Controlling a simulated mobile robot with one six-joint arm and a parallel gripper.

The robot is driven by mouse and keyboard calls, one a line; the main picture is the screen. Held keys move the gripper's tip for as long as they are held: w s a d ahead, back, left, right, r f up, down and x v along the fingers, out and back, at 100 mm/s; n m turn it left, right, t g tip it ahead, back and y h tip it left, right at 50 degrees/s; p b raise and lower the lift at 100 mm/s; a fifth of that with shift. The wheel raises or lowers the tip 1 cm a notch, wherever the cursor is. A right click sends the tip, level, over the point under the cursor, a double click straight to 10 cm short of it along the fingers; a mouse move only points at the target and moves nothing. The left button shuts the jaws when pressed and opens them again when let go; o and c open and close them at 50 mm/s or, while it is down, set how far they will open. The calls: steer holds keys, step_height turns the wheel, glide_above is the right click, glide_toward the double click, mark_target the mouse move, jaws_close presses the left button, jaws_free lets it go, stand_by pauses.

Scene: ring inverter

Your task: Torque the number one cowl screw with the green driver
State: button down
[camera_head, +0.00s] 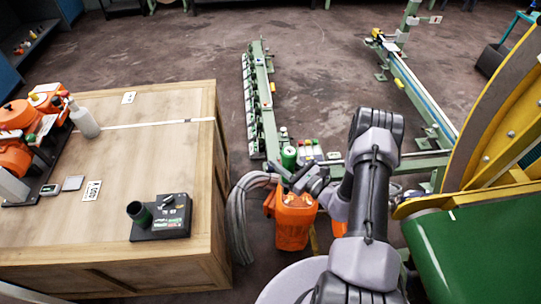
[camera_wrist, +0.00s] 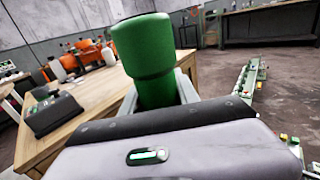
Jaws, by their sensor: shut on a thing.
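The green driver (camera_head: 289,158) stands upright in my gripper (camera_head: 291,174). In the wrist view the thick green body of the driver (camera_wrist: 147,55) rises between the grey fingers (camera_wrist: 160,93), which are shut on it. The driver's lower end is hidden behind my gripper's housing. My gripper is to the right of the wooden bench, above an orange body on the floor side. I cannot make out a number one cowl screw; small bolt heads show on the yellow curved frame (camera_head: 503,140) at the right, apart from the driver.
A black box with a dark green cup (camera_head: 161,218) sits on the wooden bench (camera_head: 140,160). A grey bottle (camera_head: 84,119) and orange machines (camera_head: 16,135) stand at its left. Grey hoses (camera_head: 240,215) and the orange body (camera_head: 293,222) are near my arm. A green rail (camera_head: 265,95) lies beyond.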

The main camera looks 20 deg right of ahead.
steer(key=shift+d+f, duration=0.25)
steer(key=shift+f, duration=0.1)
steer(key=shift+f+b, duration=2.9)
steer(key=shift+f, duration=0.2)
